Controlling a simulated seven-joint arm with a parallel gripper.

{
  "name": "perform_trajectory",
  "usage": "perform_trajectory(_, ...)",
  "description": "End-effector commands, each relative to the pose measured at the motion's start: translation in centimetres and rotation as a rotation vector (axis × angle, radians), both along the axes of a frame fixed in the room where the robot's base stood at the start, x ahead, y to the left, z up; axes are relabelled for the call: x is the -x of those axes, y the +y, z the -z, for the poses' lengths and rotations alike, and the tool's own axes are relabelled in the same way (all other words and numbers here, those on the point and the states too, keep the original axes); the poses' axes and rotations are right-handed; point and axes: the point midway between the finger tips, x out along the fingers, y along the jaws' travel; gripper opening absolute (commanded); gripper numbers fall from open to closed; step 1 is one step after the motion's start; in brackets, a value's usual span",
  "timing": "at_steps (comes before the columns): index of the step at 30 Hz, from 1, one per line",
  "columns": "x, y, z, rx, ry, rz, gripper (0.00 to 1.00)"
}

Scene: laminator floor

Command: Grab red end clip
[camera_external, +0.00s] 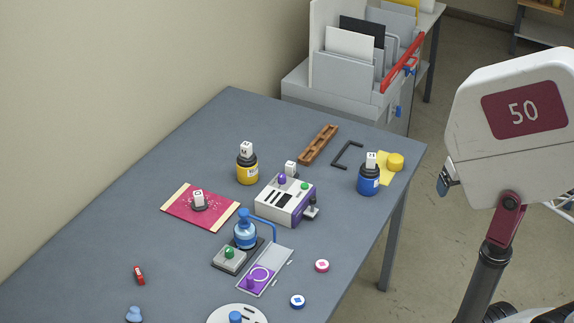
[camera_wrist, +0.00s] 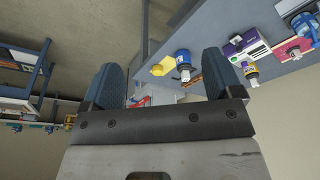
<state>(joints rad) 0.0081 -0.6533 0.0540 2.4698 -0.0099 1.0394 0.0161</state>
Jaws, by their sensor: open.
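A small red clip (camera_external: 138,275), which looks like the red end clip, lies on the grey-blue table (camera_external: 110,240) at the lower left in the external view. I cannot make it out in the wrist view. My gripper (camera_wrist: 163,78) is open in the wrist view, with its two blue fingers wide apart and nothing between them. My arm stands at the right of the external view, off the table and far from the clip. The fingers are mostly hidden there behind my own arm.
A blue figure (camera_external: 134,314) is near the clip.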

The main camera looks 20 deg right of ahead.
Motion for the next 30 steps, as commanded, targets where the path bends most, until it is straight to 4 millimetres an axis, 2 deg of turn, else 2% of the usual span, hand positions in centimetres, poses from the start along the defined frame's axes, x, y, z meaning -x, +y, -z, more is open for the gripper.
perform_trajectory(8,-2.8,2.6,-1.0,-0.09,0.007,0.04,0.85)
perform_trajectory(14,-6.3,6.3,-2.1,-0.203,0.029,0.094,0.85)
perform_trajectory(23,-12.8,15.1,-3.9,-0.426,0.112,0.223,0.85)
perform_trajectory(30,-17.3,23.0,-4.9,-0.588,0.215,0.338,0.85)
